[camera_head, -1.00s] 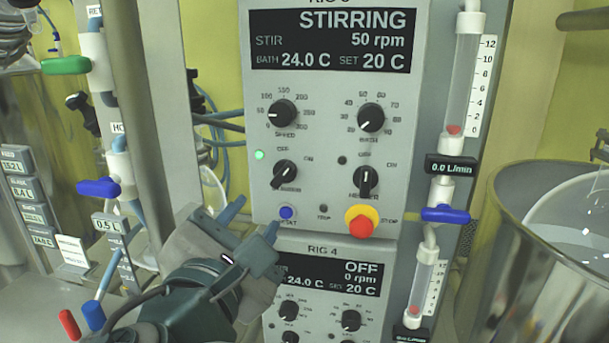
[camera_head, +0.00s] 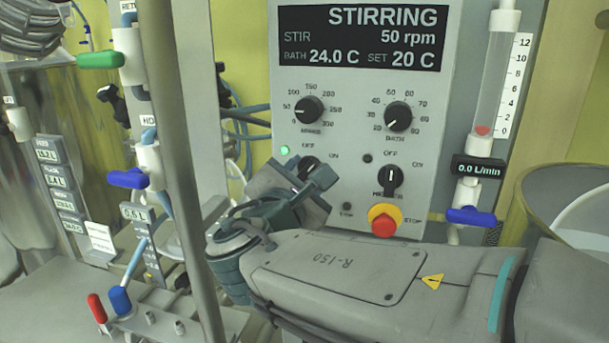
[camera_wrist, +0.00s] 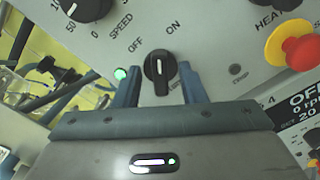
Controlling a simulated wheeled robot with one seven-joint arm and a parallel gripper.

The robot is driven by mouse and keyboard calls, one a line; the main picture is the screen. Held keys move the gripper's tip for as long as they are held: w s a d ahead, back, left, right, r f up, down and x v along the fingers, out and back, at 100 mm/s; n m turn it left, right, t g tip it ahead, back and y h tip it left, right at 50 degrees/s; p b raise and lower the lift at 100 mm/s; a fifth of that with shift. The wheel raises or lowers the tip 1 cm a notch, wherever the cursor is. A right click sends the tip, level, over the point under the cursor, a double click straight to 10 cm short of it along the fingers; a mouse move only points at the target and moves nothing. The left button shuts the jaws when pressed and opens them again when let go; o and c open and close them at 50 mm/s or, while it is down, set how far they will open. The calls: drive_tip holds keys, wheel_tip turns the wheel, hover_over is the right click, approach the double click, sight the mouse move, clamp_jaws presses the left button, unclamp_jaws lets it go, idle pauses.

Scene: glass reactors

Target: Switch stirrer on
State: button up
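The stirrer switch is a black rotary knob (camera_wrist: 160,68) with a white pointer line, below OFF and ON labels. Its pointer leans toward ON. In the head view, the knob (camera_head: 309,162) is partly hidden by my gripper (camera_head: 300,177). In the wrist view, my gripper (camera_wrist: 160,80) is open, with one blue-grey finger on each side of the knob. A gap shows on the left; I cannot tell whether the right finger touches. The green lamp (camera_head: 285,150) beside it is lit. The display (camera_head: 362,38) reads STIRRING, 50 rpm.
The heater knob (camera_head: 390,180) and red-yellow stop button (camera_head: 383,220) are right of my gripper. Speed (camera_head: 309,110) and bath (camera_head: 398,116) knobs are above. A metal post (camera_head: 185,150) stands left, and a metal vessel (camera_head: 540,210) stands right.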

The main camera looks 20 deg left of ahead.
clamp_jaws()
drive_tip(key=shift+f, duration=0.1)
drive_tip(key=m+b, duration=0.1)
drive_tip(key=b, duration=0.2)
drive_tip(key=shift+w+d+f+m+b, duration=0.1)
drive_tip(key=shift+f+m+b, duration=0.1)
drive_tip(key=shift+m+b, duration=0.15)
drive_tip(key=m+b, duration=0.2)
drive_tip(key=b, duration=0.1)
drive_tip(key=shift+m, duration=0.25)
drive_tip(key=shift+r+m+b, duration=0.2)
drive_tip(key=shift+m+b, duration=0.1)
drive_tip(key=shift+b, duration=0.15)
